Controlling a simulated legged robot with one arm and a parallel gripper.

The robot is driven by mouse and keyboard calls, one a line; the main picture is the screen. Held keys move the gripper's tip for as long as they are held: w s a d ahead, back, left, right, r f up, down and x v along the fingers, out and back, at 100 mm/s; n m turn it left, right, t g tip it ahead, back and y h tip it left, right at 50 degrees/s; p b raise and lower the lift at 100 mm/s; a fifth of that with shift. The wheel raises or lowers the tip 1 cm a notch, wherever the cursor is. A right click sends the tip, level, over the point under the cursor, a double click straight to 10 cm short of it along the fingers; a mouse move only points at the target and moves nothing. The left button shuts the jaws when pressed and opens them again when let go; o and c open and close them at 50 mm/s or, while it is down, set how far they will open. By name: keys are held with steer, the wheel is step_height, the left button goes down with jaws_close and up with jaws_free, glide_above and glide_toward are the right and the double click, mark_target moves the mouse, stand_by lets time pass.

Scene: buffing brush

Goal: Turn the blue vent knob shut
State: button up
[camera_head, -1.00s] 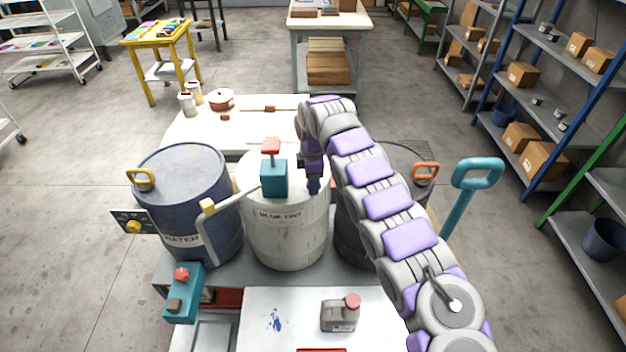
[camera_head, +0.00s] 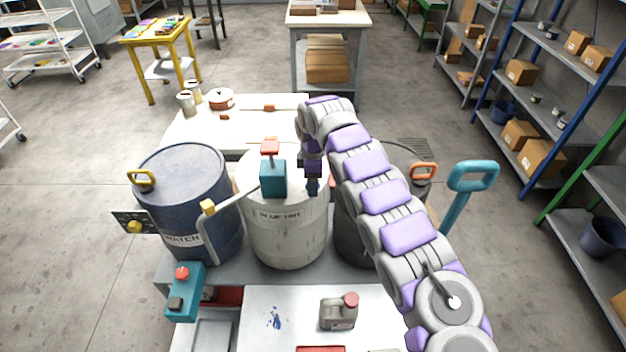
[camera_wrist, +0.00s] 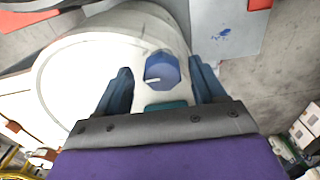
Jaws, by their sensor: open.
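The blue vent knob (camera_wrist: 161,68) shows in the wrist view on the lid of the white drum (camera_wrist: 60,85). It has a short white mark near its lower edge. My gripper (camera_wrist: 160,66) is open, with one dark blue finger on each side of the knob and a visible gap to each. I cannot tell how far down the fingers reach around it. In the head view, my gripper (camera_head: 313,187) points down over the right part of the white drum's (camera_head: 288,235) lid, and the knob cannot be made out there.
A teal pump block with a red top (camera_head: 272,178) stands on the same lid, left of my gripper. A blue drum (camera_head: 185,190) stands to the left and a dark drum (camera_head: 352,235) to the right, partly behind my arm. A teal handle (camera_head: 470,180) rises at the right.

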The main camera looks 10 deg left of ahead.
step_height(320, 180, up, 17)
steer(key=p, duration=0.7)
steer(key=shift+r, duration=0.15)
